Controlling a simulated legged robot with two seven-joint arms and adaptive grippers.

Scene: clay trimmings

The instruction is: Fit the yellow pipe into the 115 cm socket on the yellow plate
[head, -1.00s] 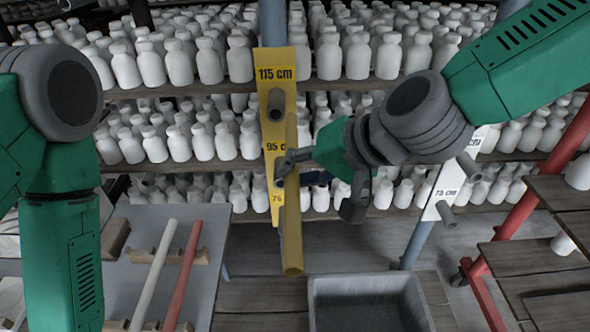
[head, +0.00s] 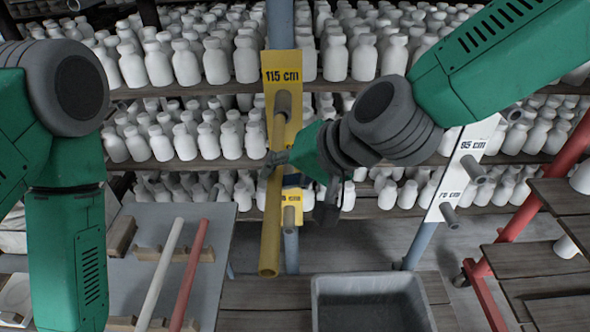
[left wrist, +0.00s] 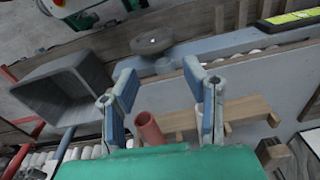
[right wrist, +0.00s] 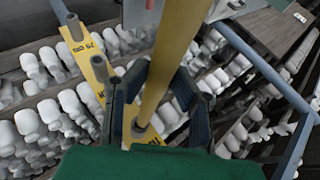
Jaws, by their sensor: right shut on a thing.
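The yellow pipe (head: 271,225) hangs nearly upright, leaning slightly, in front of the yellow plate (head: 268,72). My right gripper (head: 274,162) is shut on its upper part; the right wrist view also shows the pipe (right wrist: 172,50) between the fingers (right wrist: 160,95). The grey 115 cm socket (head: 283,101) sticks out below its label. The pipe's top end overlaps the socket's lower side in the head view; whether it is inside I cannot tell. A lower socket (head: 289,216) shows beside the pipe. My left gripper (left wrist: 168,90) is open and empty, out of the head view.
A white plate (head: 462,165) with grey sockets stands right. A red pipe (head: 190,270) and a white pipe (head: 160,270) lie on wooden rests on the grey table (head: 215,235). A grey bin (head: 370,285) is front centre. Shelves of white bottles (head: 215,62) fill the back.

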